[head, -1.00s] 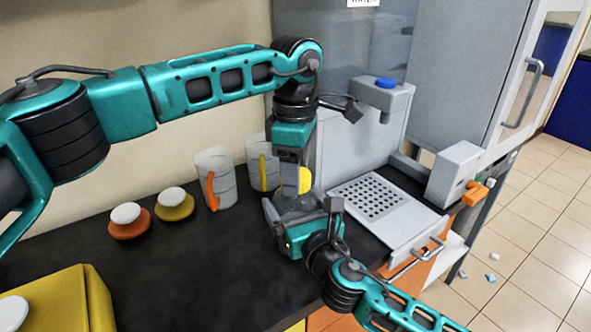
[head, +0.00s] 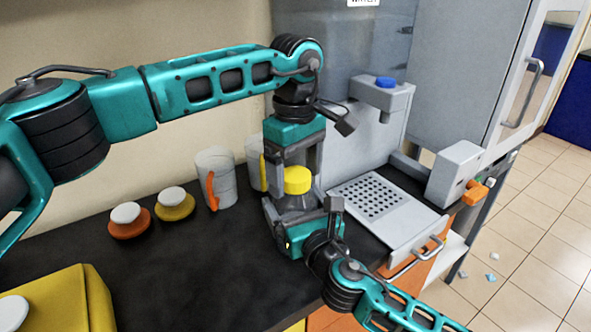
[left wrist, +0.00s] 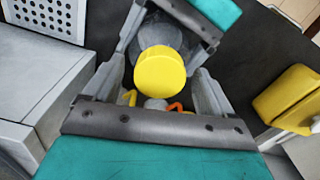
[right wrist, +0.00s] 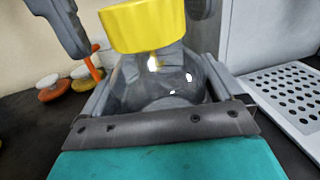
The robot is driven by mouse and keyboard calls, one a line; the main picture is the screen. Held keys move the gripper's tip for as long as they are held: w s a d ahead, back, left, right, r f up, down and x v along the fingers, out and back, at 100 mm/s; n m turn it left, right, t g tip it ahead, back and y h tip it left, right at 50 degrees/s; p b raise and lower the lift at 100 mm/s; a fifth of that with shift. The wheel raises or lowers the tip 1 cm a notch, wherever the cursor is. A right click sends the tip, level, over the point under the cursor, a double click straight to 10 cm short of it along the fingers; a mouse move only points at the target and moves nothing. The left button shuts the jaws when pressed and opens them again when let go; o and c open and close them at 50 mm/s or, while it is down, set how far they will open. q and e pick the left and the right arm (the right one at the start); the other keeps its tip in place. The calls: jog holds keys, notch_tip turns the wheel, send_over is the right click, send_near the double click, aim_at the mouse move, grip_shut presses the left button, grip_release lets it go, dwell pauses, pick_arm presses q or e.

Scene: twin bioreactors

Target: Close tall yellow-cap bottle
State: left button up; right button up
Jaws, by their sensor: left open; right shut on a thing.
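The tall bottle (right wrist: 160,82) is clear glass, stands upright, and has a yellow cap (head: 297,180) on its top. My right gripper (head: 300,208) is shut on the bottle's body from the front right. My left gripper (head: 295,168) points down from above and is open, with a finger on either side of the yellow cap. In the left wrist view the cap (left wrist: 160,72) lies between the spread fingers with gaps beside it. In the right wrist view the cap (right wrist: 143,26) sits over the bottle neck. I cannot tell whether the cap is fully tightened.
Two clear jugs, one with an orange handle (head: 211,190), stand behind on the black counter (head: 170,270). Orange and yellow low jars (head: 174,204) stand at left. A yellow box (head: 60,300) is front left. A grey dispenser with a perforated tray (head: 375,198) stands close right.

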pick_arm(q)
notch_tip(320, 180, up, 12)
dwell(0.5)
pick_arm(e)
jog(key=o, duration=1.7)
pick_arm(q)
jog(key=shift+r, duration=0.15)
pick_arm(e)
jog(key=v, duration=1.3)
jog(key=shift+f, duration=0.1)
